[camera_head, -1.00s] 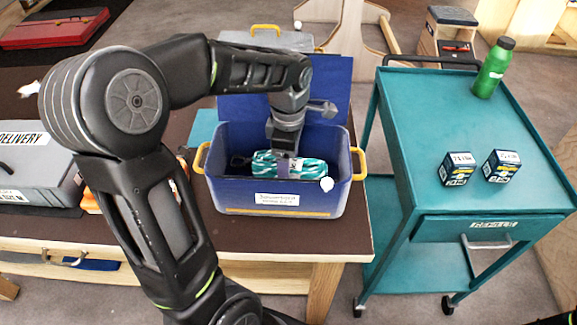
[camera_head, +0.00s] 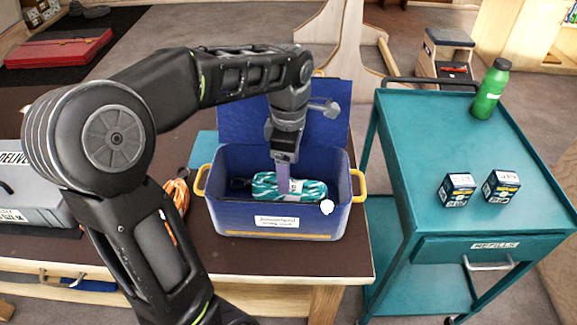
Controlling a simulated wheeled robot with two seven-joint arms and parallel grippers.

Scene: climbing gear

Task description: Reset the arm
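My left arm comes in from the left and bends down over a blue crate (camera_head: 262,222) with yellow handles. My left gripper (camera_head: 283,180) points down inside the crate, just above or at a teal-and-white patterned bundle (camera_head: 303,191) lying in it. Only one face of the gripper's fingers shows, so I cannot tell if they are apart, or if they touch the bundle. My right gripper is not in view.
The crate stands on a brown-topped table (camera_head: 230,258). A grey case (camera_head: 35,195) and an orange rope (camera_head: 178,198) are at left. At right, a teal cart (camera_head: 418,165) carries two small boxes (camera_head: 457,189) and a green bottle (camera_head: 490,90). A red case (camera_head: 60,50) lies behind.

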